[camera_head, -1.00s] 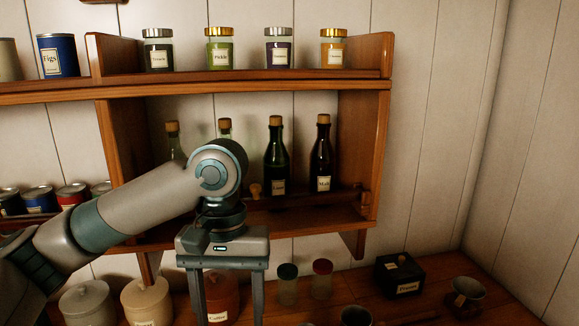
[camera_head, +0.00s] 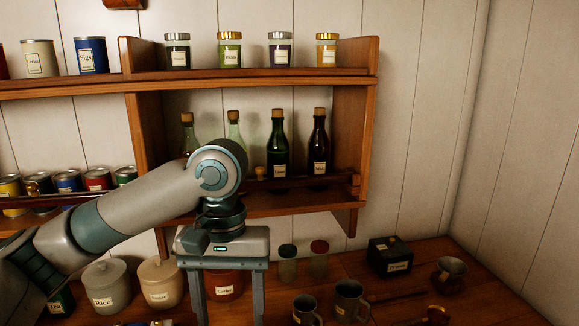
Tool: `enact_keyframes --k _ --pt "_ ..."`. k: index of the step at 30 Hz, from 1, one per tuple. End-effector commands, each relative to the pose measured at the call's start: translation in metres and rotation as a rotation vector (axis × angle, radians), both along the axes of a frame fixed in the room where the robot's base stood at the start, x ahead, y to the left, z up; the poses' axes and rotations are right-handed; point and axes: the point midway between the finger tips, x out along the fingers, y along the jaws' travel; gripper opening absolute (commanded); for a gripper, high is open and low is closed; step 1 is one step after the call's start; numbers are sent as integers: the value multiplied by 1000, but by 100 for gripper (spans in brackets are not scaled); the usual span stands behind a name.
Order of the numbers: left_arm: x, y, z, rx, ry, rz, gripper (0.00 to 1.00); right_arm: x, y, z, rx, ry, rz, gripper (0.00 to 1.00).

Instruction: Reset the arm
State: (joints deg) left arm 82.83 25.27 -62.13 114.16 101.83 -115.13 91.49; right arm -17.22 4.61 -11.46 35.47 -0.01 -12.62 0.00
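My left arm comes in from the left, and its gripper (camera_head: 229,290) hangs pointing down in front of the shelf, above the counter. Its two fingers are spread wide apart with nothing between them; the Coffee canister (camera_head: 224,284) shows behind, in the gap. The fingertips reach near the bottom of the picture. My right gripper is not in view.
A wooden shelf (camera_head: 240,82) holds jars on top and corked bottles (camera_head: 278,145) below. Canisters (camera_head: 160,283), two small jars (camera_head: 288,264), a black box (camera_head: 391,256) and grey mugs (camera_head: 349,299) stand on the counter. The counter's right part has some free room.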

Motion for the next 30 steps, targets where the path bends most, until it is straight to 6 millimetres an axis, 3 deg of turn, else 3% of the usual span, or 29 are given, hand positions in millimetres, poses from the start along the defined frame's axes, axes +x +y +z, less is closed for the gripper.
enact_keyframes --k 17,23,30 --pt "-1 -25 -47 -117 -15 -103 60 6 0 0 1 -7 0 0" --pt "-4 -42 -78 -205 -34 -165 60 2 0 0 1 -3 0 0" --pt "-12 -69 -129 -361 -94 -243 60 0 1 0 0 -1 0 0"
